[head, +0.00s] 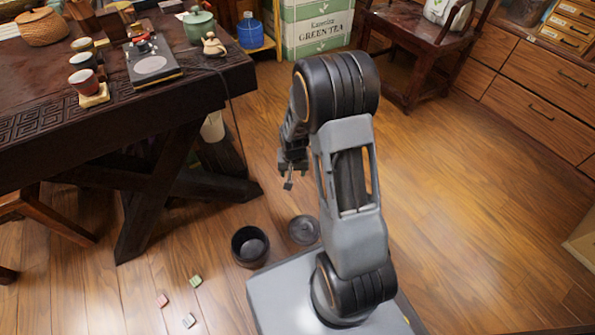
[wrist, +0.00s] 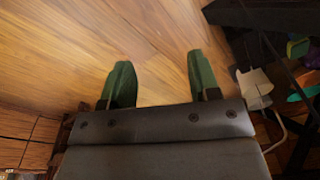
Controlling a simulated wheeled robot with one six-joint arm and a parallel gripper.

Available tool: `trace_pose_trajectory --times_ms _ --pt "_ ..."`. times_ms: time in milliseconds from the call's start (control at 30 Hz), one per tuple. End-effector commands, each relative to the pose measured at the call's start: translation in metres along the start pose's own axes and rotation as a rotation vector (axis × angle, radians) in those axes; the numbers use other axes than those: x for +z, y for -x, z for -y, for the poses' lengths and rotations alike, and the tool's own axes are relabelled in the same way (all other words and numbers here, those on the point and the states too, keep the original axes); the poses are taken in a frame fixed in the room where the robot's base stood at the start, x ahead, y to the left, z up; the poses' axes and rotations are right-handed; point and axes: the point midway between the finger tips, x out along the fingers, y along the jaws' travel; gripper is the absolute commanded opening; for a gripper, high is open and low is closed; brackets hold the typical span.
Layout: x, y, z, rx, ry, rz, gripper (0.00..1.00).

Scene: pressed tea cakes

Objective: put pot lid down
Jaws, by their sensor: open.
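The pot lid (head: 304,229) is a dark round disc with a small knob, lying on the wooden floor in the head view. It is just right of a dark round open pot (head: 250,246), close beside it and not on it. My gripper (head: 288,184) hangs above the floor, higher up and apart from the lid and pot. In the wrist view my gripper (wrist: 158,80) has its two green fingers spread wide with only bare floor between them. Neither the lid nor the pot shows in the wrist view.
Small coloured blocks, one green (head: 196,281), one pink (head: 162,300) and one grey (head: 189,320), lie on the floor at front left. A dark carved table (head: 120,116) with tea ware stands at left. A wooden chair (head: 415,45) stands at back right.

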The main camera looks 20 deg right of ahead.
Motion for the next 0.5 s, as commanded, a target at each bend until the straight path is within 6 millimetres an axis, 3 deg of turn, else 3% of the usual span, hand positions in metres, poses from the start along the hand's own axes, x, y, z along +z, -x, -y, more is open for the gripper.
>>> trace_pose_trajectory --times_ms 33,200,333,500 --pt "0.004 0.035 0.005 -0.008 0.038 -0.025 0.56" --pt "0.039 0.123 0.011 -0.021 0.162 -0.065 0.56" --pt "0.072 0.168 0.01 -0.028 0.242 -0.092 0.56" --pt "0.108 0.202 0.005 -0.034 0.318 -0.116 0.56"
